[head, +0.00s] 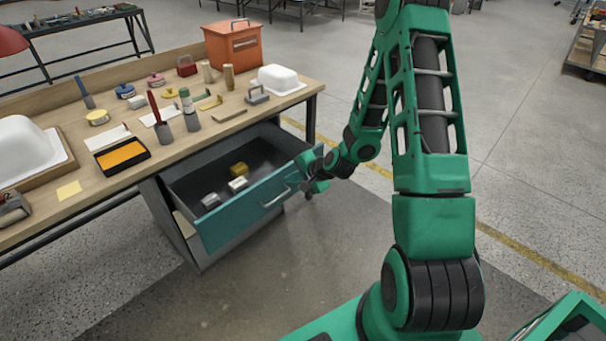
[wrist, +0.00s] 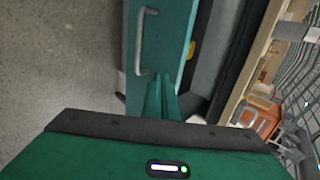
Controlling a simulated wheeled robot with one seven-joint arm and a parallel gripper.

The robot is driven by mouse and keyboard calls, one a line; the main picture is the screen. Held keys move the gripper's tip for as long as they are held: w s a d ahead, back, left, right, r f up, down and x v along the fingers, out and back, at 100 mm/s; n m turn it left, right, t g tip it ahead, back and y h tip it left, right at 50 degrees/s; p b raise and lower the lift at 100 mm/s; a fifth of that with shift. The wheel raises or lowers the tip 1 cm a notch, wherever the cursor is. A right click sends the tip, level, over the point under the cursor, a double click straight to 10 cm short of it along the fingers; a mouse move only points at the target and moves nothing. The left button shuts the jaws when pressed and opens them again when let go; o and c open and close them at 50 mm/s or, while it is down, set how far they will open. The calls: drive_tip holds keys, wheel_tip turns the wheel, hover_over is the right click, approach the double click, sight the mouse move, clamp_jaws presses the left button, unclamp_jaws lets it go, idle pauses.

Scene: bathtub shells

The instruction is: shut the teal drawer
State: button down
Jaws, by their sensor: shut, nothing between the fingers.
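The teal drawer (head: 238,217) stands open below the workbench, pulled well out, with its silver bar handle (head: 275,197) on the front. Inside lie a yellow block (head: 239,169), a white block (head: 238,184) and a grey block (head: 210,201). My gripper (head: 311,189) is at the right end of the drawer front, beside the handle and not around it. In the wrist view, the shut fingers (wrist: 161,92) are close to the teal front, near one end of the handle (wrist: 145,38). I cannot tell whether they touch it.
The workbench top (head: 230,118) holds brushes, tins, an orange toolbox (head: 233,45), white bathtub shells (head: 281,79) and an orange-filled tray (head: 122,156). The floor (head: 290,260) in front of the drawer is clear.

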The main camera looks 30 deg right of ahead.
sight(279, 174)
drive_tip(key=shift+w+a, duration=0.3)
drive_tip(key=shift+w, duration=0.65)
drive_tip(key=shift+w+a, duration=0.3)
drive_tip(key=shift+w, duration=0.65)
